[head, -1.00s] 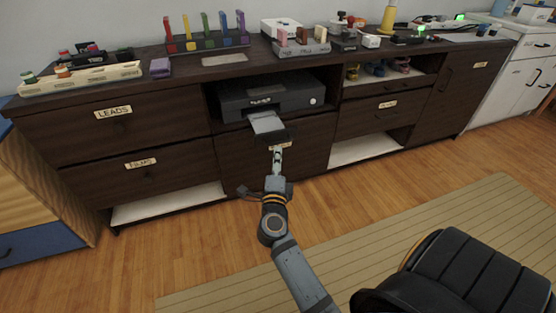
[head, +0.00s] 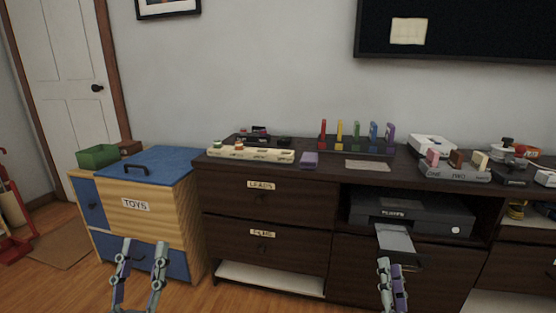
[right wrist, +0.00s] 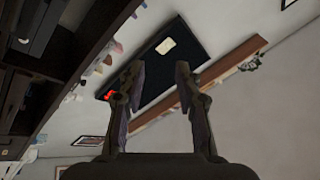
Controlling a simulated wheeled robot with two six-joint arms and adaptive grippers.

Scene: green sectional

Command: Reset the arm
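My left gripper (head: 140,272) is at the bottom left of the head view, in front of the blue and wood toy chest. Its two fingers are apart with nothing between them. My right gripper (head: 391,278) is at the bottom right of the head view, in front of the dark cabinet and below the player's tray. There its fingers look close together, seen from an angle. In the right wrist view the same gripper (right wrist: 160,75) shows its fingers apart and empty, pointing up toward the wall and the black screen.
The dark cabinet (head: 262,216) has labelled drawers. A black player (head: 410,212) sits in its shelf with its grey tray (head: 394,238) sticking out. The toy chest (head: 137,206) stands left of it, bearing a green box (head: 98,156). Coloured blocks stand on the cabinet top.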

